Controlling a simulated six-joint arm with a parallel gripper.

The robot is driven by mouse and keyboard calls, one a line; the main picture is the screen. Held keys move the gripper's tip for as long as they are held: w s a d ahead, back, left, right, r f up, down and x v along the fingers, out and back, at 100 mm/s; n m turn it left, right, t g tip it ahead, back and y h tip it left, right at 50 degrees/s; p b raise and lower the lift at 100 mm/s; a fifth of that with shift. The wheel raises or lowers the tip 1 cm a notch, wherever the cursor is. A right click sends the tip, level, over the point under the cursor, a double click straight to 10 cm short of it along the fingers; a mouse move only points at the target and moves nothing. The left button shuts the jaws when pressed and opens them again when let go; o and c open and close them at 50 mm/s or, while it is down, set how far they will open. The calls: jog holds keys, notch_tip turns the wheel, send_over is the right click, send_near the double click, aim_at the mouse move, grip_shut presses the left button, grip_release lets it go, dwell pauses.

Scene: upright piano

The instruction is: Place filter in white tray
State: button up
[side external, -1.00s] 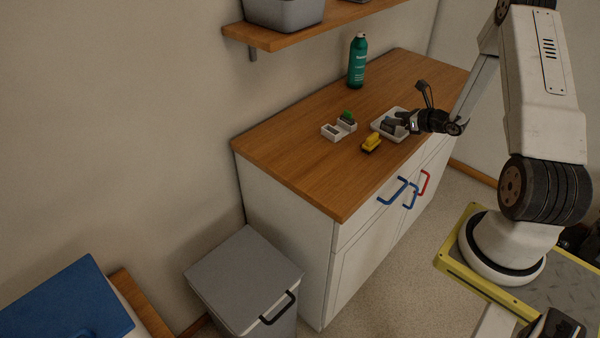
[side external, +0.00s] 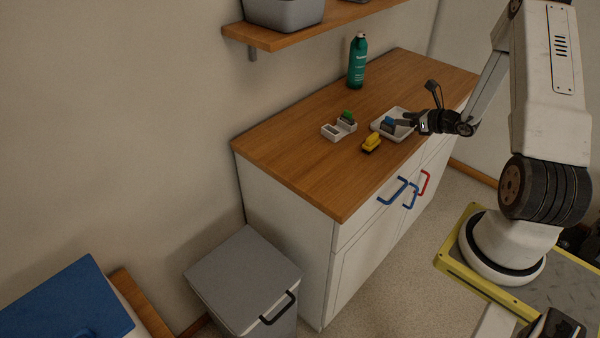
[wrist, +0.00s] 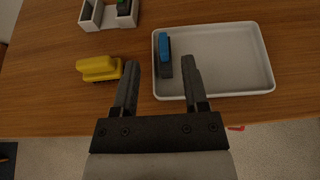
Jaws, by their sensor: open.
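The white tray (side external: 404,133) lies on the wooden counter; it also shows in the wrist view (wrist: 225,92). A small blue-topped, dark-sided block (wrist: 163,55) sits upright inside the tray near its left wall, and it also shows in the side view (side external: 388,123). I cannot tell whether this block is the one called filter. In the side view my gripper (side external: 410,122) is just right of the block.
A yellow block (wrist: 100,68) lies on the counter left of the tray. A white two-slot holder (side external: 332,132) with a green block (side external: 347,115) stands farther left. A green bottle (side external: 357,62) stands at the back. The counter's left part is clear.

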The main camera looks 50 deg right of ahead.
jog(key=w+a+r+n+g+y, duration=0.1)
jog(key=a+r+n+g+y, duration=0.2)
jog(key=a+n, duration=0.55)
jog(key=a+n+g+y, duration=0.3)
jog(key=a+n+g, duration=0.15)
jog(key=a, duration=0.75)
jog(key=s+a+r+n+g+h, duration=0.1)
jog(key=s+a+r+n+h, duration=0.2)
jog(key=a+n, duration=0.3)
jog(key=s+a+r+n+g+h, duration=0.2)
jog(key=a+n, duration=0.5)
jog(key=n, duration=1)
jog(key=shift+s+a+r+h, duration=0.25)
jog(key=shift+s+r+h, duration=0.2)
jog(key=shift+s, duration=0.7)
